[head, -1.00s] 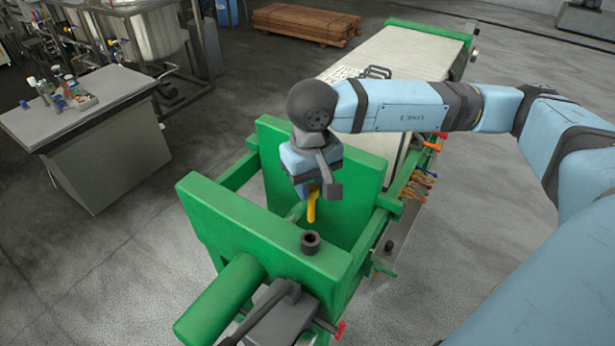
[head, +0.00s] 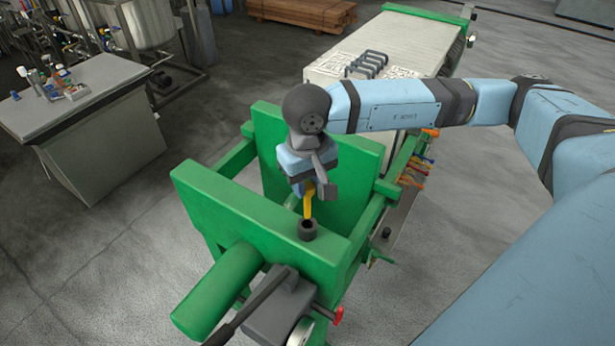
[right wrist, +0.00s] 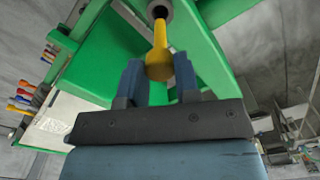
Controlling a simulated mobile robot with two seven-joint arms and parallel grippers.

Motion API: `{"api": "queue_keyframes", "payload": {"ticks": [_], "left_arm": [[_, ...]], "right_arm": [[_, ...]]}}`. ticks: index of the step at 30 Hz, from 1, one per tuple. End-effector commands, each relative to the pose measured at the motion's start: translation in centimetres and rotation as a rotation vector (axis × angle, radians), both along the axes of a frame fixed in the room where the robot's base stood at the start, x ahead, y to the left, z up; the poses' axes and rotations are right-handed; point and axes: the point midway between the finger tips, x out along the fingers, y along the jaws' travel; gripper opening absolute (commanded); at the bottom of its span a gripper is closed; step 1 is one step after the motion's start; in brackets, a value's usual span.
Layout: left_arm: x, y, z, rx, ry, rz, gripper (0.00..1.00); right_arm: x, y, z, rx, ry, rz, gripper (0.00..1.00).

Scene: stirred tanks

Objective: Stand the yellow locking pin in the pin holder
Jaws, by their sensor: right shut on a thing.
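The yellow locking pin (head: 308,205) hangs nearly upright from my right gripper (head: 311,188). The gripper is shut on its upper end. The pin holder (head: 307,231), a dark round socket, stands on top of the green frame, directly under the pin. In the head view the pin's lower end meets the holder's mouth. In the right wrist view the pin (right wrist: 160,40) runs from between the fingers (right wrist: 158,70) to the opening of the holder (right wrist: 164,10). How deep the tip sits is hidden. My left gripper is out of view.
A green plate (head: 275,135) of the frame stands close behind the gripper. A grey clamp with a lever (head: 280,308) is in front of the holder. A long pale-topped bench (head: 395,50) lies behind, and a grey cabinet (head: 80,105) stands at the left.

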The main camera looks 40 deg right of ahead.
Motion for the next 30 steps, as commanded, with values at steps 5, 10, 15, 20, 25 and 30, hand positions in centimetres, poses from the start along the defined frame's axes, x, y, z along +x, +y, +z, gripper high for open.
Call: {"api": "queue_keyframes", "payload": {"ticks": [5,10,15,20,25,30], "left_arm": [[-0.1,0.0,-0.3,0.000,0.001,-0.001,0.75],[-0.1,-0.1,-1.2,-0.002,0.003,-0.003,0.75],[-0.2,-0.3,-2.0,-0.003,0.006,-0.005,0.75],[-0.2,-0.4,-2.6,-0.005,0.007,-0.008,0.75],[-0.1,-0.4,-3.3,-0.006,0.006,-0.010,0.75],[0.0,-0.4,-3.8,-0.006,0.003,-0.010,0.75]], "right_arm": [[0.0,0.0,-0.9,-0.001,0.001,0.000,0.07],[0.0,0.0,-1.6,0.000,0.000,0.000,0.07],[0.0,0.0,-2.2,0.000,0.000,0.001,0.07],[0.0,0.0,-2.8,0.000,0.000,0.001,0.07],[0.0,0.0,-3.5,0.000,0.000,0.001,0.07],[0.0,0.0,-4.1,0.000,0.000,0.001,0.07]]}}
